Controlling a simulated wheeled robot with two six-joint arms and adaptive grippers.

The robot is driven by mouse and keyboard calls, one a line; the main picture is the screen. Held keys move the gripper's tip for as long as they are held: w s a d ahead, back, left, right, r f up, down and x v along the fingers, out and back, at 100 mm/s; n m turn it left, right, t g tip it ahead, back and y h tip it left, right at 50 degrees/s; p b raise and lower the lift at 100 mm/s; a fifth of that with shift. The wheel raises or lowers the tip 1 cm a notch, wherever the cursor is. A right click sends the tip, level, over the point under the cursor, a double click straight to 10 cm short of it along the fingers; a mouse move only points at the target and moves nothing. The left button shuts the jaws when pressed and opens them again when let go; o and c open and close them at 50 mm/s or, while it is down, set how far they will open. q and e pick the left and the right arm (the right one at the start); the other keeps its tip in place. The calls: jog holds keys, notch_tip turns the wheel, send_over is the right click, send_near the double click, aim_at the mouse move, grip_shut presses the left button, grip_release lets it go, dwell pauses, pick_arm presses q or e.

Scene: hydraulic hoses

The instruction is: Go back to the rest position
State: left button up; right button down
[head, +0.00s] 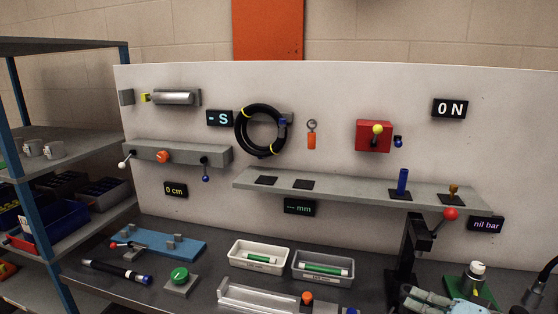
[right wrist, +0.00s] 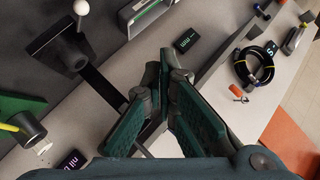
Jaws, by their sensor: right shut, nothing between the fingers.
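My right gripper (head: 425,300) shows at the bottom right edge of the head view, in front of the workbench, partly cut off by the frame. In the right wrist view its green-padded fingers (right wrist: 166,75) come together at the tips with nothing between them. My left gripper is not in the head view. No hose is in my right gripper; the coiled black hose (head: 261,131) with yellow bands hangs on the white back panel, and it also shows in the right wrist view (right wrist: 254,66).
A black stand (head: 407,255) with a red-ball lever and a green-based fixture (head: 470,287) are close to my right gripper. A grey shelf (head: 345,187) juts from the panel. Two trays (head: 260,268) sit on the bench (head: 205,258). A blue-post rack (head: 45,215) stands at left.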

jog(key=s+a+f+n+g+h, duration=0.1)
jog(key=s+a+f, duration=0.15)
jog(key=f, duration=0.35)
jog(key=s+a+f+n+g, duration=0.1)
jog(key=s+f+n, duration=0.1)
jog(key=s+f, duration=0.25)
jog(key=s+f+n+g+h, duration=0.25)
jog(key=s+f, duration=0.35)
jog(key=s, duration=0.4)
jog(key=s+f+n+g+h, duration=0.1)
jog(key=s+f+g+h, duration=0.25)
jog(key=s+f, duration=0.4)
jog(key=s+d+f+g, duration=0.1)
jog(key=s+f, duration=0.1)
jog(key=f, duration=0.7)
jog(key=s+f+g, duration=0.1)
jog(key=s+f, duration=0.1)
jog(key=f, duration=0.7)
jog(key=s+d+f+g, duration=0.1)
jog(key=s+f, duration=1.2)
jog(key=s, duration=0.1)
jog(key=shift+f+m+y, duration=0.15)
jog(key=shift+m+y, duration=0.15)
jog(key=shift+m, duration=0.05)
